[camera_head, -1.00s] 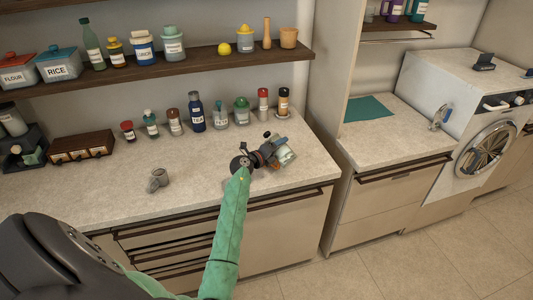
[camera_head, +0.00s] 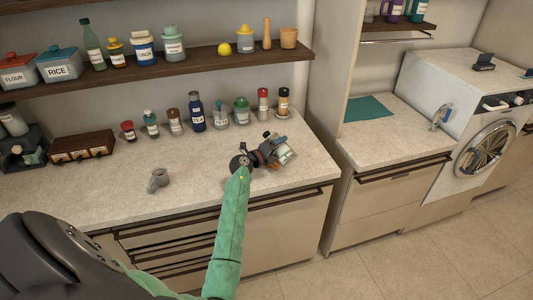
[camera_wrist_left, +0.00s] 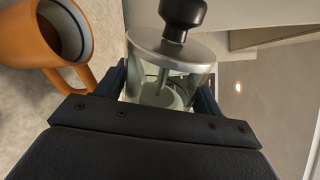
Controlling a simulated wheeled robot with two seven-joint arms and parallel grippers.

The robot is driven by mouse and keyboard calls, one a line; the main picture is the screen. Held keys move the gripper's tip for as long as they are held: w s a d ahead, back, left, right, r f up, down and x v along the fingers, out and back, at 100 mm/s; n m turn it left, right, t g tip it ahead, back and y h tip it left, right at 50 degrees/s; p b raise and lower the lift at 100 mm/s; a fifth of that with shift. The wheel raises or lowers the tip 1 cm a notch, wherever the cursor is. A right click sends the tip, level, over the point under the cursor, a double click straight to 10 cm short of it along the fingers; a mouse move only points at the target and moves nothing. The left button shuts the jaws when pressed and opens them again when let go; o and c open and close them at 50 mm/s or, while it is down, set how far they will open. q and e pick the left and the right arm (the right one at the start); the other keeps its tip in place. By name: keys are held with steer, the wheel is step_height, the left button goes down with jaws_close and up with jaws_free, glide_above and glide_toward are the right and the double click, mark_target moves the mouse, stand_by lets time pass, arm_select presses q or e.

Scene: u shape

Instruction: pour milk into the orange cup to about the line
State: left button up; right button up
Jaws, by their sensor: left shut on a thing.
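My left gripper (camera_head: 268,154) is shut on a clear glass jug with a steel lid and black knob; the jug (camera_head: 284,155) is over the counter's right part. In the left wrist view the jug (camera_wrist_left: 165,85) sits between the fingers, with a rod and something pale inside. The orange cup (camera_wrist_left: 28,45) is at the left of the wrist view, beside the jug, with its handle toward it. My right gripper is not in view.
A grey mug (camera_head: 158,180) stands on the counter (camera_head: 95,200) to the left. A small drawer box (camera_head: 82,147) is at the left. The counter's front middle is clear.

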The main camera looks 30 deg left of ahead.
arm_select(q)
steer(key=shift+d+r, duration=0.15)
steer(key=shift+r, duration=0.05)
stand_by(0.6)
steer(key=shift+a+n+p, duration=0.2)
steer(key=shift+n+p, duration=0.1)
steer(key=shift+w, duration=0.1)
steer(key=shift+a, duration=0.1)
steer(key=shift+a+p, duration=0.1)
steer(key=shift+p, duration=0.25)
steer(key=shift+f, duration=0.1)
